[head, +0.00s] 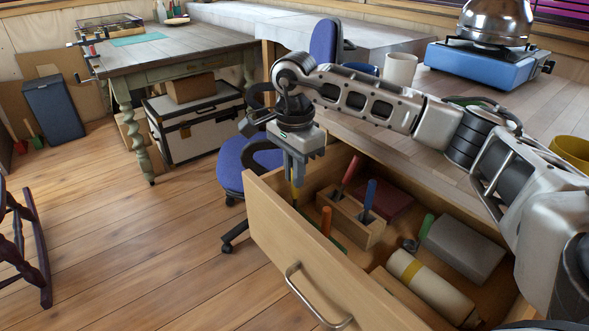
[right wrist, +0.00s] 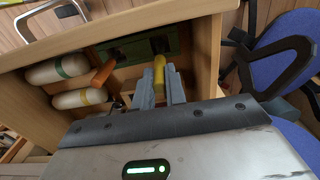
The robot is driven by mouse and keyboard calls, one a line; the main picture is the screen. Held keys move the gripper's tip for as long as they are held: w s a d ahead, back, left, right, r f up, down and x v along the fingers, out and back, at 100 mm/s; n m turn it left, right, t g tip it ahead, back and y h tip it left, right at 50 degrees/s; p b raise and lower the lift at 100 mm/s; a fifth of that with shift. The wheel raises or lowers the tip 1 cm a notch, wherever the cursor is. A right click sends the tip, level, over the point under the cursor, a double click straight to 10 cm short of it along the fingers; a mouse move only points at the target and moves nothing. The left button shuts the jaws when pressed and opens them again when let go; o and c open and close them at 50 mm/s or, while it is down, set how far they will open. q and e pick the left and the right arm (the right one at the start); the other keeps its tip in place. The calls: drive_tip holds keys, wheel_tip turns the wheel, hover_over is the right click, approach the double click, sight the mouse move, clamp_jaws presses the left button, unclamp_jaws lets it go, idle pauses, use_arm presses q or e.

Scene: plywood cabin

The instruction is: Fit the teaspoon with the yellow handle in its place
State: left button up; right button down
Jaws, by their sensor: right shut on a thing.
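My right gripper (head: 297,172) points down over the left end of the open drawer (head: 322,268). It is shut on the yellow handle (head: 295,194) of the teaspoon, which hangs roughly upright below the fingers. In the right wrist view the yellow handle (right wrist: 159,66) shows between the fingertips (right wrist: 160,92). The teaspoon's lower end is hidden. Just beyond the handle in that view is a green rack (right wrist: 174,42) with dark slots, one close to the handle. I cannot tell whether the spoon is in it. An orange handle (right wrist: 103,73) stands beside it. My left gripper is not in view.
A wooden block (head: 350,222) in the drawer holds a red handle (head: 351,170) and a blue handle (head: 369,194). A grey box (head: 464,248) and a pale roll (head: 430,286) lie to the right. The drawer front and a blue chair (head: 243,163) are close to my gripper.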

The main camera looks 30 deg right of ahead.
sight(294, 196)
drive_tip(key=shift+f+b, duration=1.15)
drive_tip(key=shift+f, duration=0.65)
idle(0.5)
drive_tip(key=c, duration=1.8)
unclamp_jaws()
drive_tip(key=o, duration=1.1)
drive_tip(key=shift+r, duration=0.1)
drive_tip(key=shift+r+p, duration=2.65)
drive_tip(key=shift+r, duration=0.8)
